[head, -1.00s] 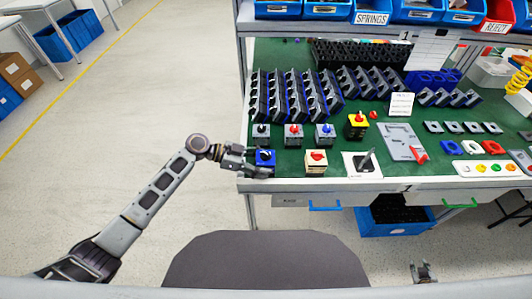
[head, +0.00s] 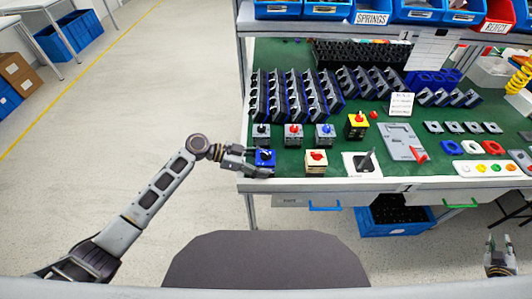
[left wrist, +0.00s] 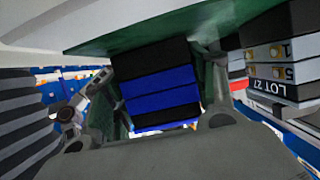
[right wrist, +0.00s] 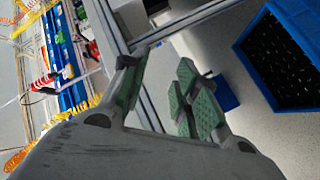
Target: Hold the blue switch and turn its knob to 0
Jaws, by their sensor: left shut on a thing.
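The blue switch (head: 265,157), a blue box with a black knob on top, stands at the front left corner of the green bench top. Which mark the knob points to is too small to read. My left gripper (head: 258,165) is shut on the switch from the left and front. In the left wrist view the switch's black and blue banded body (left wrist: 158,85) sits between the finger pads. My right gripper (head: 497,243) is apart from the bench at the lower right. In the right wrist view its fingers (right wrist: 160,90) are spread, with nothing between them.
Behind are several grey switches (head: 293,134) and upright racks (head: 300,95). A black-handled switch on a white plate (head: 361,163) is further right. A blue bin (head: 397,222) sits below the bench.

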